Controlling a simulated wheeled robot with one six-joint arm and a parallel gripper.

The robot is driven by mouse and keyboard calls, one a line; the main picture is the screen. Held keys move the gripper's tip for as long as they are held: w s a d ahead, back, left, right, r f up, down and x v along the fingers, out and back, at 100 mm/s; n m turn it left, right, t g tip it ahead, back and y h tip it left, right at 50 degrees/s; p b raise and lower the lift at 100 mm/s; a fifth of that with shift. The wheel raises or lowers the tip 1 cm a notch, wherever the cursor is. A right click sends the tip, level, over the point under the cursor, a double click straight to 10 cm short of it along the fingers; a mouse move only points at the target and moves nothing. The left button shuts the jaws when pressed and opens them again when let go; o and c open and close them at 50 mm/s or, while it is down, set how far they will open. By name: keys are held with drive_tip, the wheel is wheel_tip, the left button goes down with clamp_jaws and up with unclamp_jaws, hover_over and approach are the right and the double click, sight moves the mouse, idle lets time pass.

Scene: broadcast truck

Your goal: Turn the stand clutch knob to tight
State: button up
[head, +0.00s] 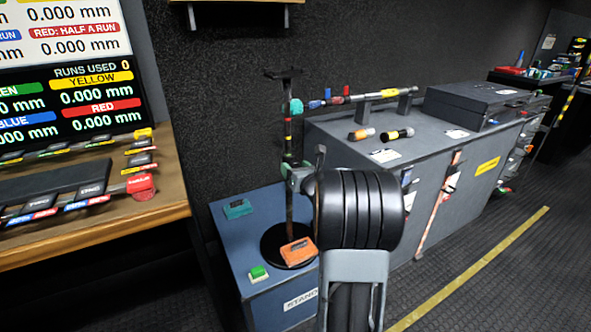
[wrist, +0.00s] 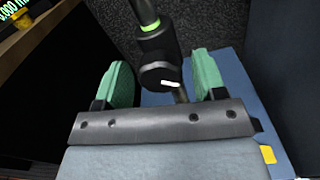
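The stand is a thin dark upright pole (head: 288,205) on a round black base (head: 268,243), on a blue box (head: 235,262) labelled STAND. In the wrist view, a black clutch knob (wrist: 158,75) with a short white mark sits on the pole, below a bright green band (wrist: 149,26). My gripper (wrist: 162,80) is open, its two green-padded fingers on either side of the knob with gaps showing. In the head view my arm hides most of the gripper and the knob; a green pad shows beside the pole.
An orange block (head: 299,252), a green-and-white block (head: 258,273) and a teal block (head: 237,209) lie on the blue box. A desk (head: 90,238) with a screen is at left, a grey cabinet (head: 350,150) at right. Open floor with a yellow line (head: 480,268) lies at right.

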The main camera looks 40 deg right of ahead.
drive_tip(key=c, duration=0.8)
